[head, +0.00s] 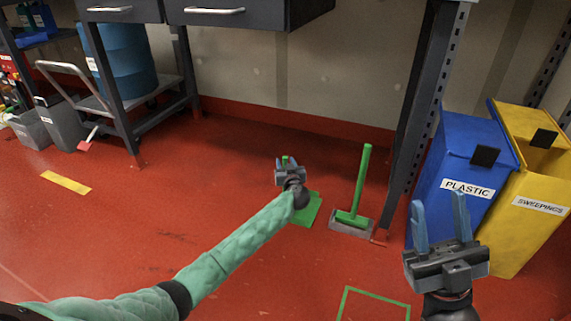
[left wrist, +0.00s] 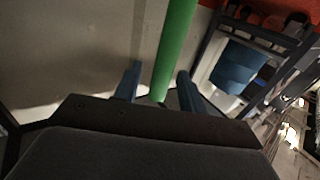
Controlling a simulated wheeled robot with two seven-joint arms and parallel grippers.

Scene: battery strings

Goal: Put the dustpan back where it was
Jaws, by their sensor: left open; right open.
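The green dustpan (head: 307,210) is on the red floor, partly hidden behind my left gripper and forearm. A small green tip of its handle shows just above the gripper. My left gripper (head: 289,163) is open at the handle. In the left wrist view the green handle (left wrist: 174,50) stands between the two blue fingers of my left gripper (left wrist: 158,85), with gaps beside it. A green outlined square (head: 345,303) is marked on the floor at the lower right, empty in its visible part. My right gripper (head: 440,220) is open and empty, fingers up.
A green-handled broom (head: 362,185) stands upright right of the dustpan, near a dark shelf post (head: 416,120). A blue PLASTIC bin (head: 462,165) and a yellow SWEEPINGS bin (head: 530,215) stand at the right. Floor left of my arm is mostly clear.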

